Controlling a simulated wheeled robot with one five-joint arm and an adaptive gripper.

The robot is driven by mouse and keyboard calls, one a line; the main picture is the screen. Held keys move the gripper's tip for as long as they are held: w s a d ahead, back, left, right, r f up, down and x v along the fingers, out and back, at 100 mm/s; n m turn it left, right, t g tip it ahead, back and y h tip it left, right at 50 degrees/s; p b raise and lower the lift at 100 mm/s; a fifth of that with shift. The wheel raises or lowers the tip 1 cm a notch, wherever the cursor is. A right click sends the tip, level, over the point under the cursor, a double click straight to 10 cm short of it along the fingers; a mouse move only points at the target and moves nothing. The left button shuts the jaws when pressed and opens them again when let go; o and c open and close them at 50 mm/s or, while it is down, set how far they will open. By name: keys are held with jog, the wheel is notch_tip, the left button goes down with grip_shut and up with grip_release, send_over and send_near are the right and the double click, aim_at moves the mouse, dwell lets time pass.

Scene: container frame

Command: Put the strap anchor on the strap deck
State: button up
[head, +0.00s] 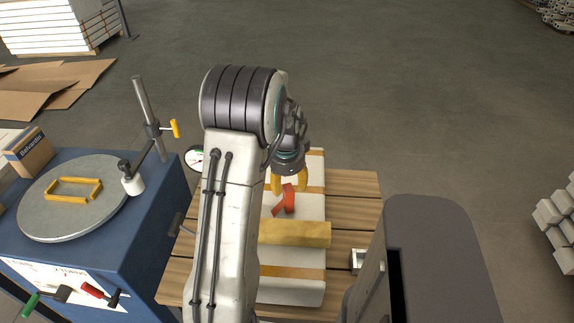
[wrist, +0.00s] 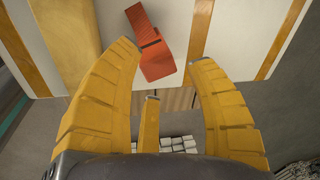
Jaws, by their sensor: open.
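An orange-red angled piece, which I take for the strap anchor (head: 283,204), lies on a white slab with yellow-orange straps (head: 312,291), which looks like the strap deck. In the wrist view the red piece (wrist: 151,42) lies on the white deck (wrist: 170,12) close to its edge, between two straps. My gripper (head: 288,185) is at the far end of the deck, beside the red piece. In the wrist view my gripper (wrist: 163,55) has its yellow fingers spread and empty, with the red piece just ahead between the tips. My arm hides part of the deck.
A yellow block (head: 300,233) lies across the deck. Wooden slats (head: 352,190) show around it. At left is a blue machine (head: 150,235) with a round turntable (head: 60,222), a yellow frame (head: 74,189) and an upright post (head: 146,105).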

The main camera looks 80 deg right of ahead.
notch_tip(320, 180, up, 9)
jog(key=a+b, duration=0.2)
jog(key=b, duration=0.1)
jog(key=w+a+r+n, duration=0.1)
jog(key=w+a+n, duration=0.2)
jog(key=w, duration=0.4)
jog(key=w+a+r+n, duration=0.1)
jog(key=w+a+n, duration=0.2)
jog(key=w, duration=0.3)
jog(key=w+a+r+n+t, duration=0.1)
jog(key=w+a+n+t, duration=0.1)
jog(key=w+a+n, duration=0.75)
jog(key=w+a+n+t+y, duration=0.1)
jog(key=a+n, duration=0.9)
jog(key=a, duration=1)
jog(key=shift+w+a+f, duration=0.2)
jog(key=shift+w+f, duration=0.15)
jog(key=shift+w, duration=0.05)
jog(key=shift+o, duration=0.4)
jog(key=s+a+f+n, duration=0.1)
jog(key=s+a+n, duration=0.2)
jog(key=a+n, duration=0.2)
jog(key=shift+a+f+y, duration=0.3)
jog(key=shift+a+y, duration=0.1)
jog(key=shift+a, duration=0.2)
jog(key=shift+o, duration=0.8)
jog(key=shift+s+a+f+n, duration=0.15)
jog(key=shift+s+a+n, duration=0.2)
jog(key=shift+n, duration=0.3)
jog(key=shift+w+d, duration=0.1)
